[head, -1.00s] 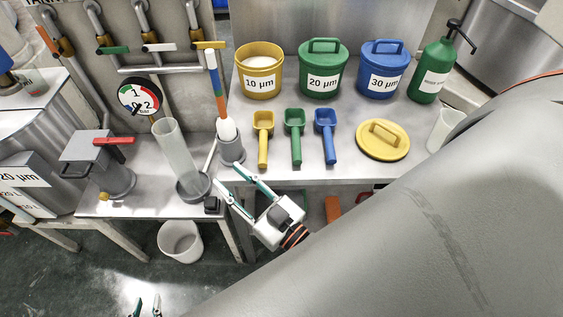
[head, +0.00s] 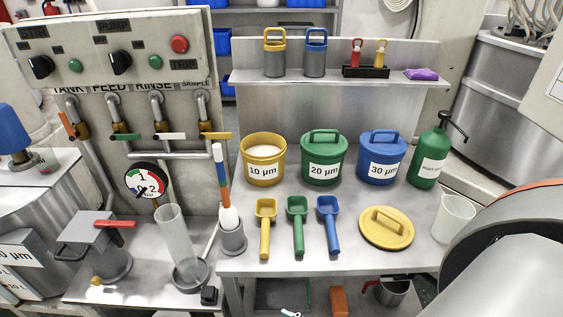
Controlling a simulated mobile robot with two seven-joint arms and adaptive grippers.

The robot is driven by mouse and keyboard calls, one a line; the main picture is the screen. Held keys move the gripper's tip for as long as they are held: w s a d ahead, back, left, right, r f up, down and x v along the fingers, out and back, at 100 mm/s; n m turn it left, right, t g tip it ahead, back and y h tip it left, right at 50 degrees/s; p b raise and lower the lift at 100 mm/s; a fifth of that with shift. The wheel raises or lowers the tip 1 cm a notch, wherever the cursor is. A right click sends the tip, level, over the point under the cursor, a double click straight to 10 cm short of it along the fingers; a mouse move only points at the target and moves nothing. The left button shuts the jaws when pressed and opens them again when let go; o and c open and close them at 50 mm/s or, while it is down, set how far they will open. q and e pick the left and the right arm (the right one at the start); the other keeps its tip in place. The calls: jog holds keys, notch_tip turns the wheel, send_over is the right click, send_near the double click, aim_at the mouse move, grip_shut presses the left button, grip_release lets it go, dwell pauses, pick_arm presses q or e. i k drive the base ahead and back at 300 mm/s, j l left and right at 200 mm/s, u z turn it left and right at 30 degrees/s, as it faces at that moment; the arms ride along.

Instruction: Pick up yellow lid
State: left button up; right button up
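The yellow lid (head: 386,228) lies flat on the steel bench, handle up, right of the scoops and in front of the blue tub. The open yellow tub (head: 263,172), labelled 10 µm, stands at the back left of the bench with pale material inside. My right arm comes in at the lower right. What looks like a fingertip of my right gripper (head: 290,312) shows at the bottom edge, below the bench front and away from the lid; the rest is cut off, so its opening is hidden. My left gripper is out of view.
Yellow, green and blue scoops (head: 297,235) lie left of the lid. Lidded green (head: 323,163) and blue (head: 382,163) tubs stand behind. A green pump bottle (head: 430,155) and clear beaker (head: 452,219) stand right. A glass cylinder (head: 175,245) and gauge (head: 146,180) are left.

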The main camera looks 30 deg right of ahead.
aim_at(386, 227)
jog(key=z, duration=1.9)
jog(key=l, duration=0.65)
jog(key=i+z, duration=0.05)
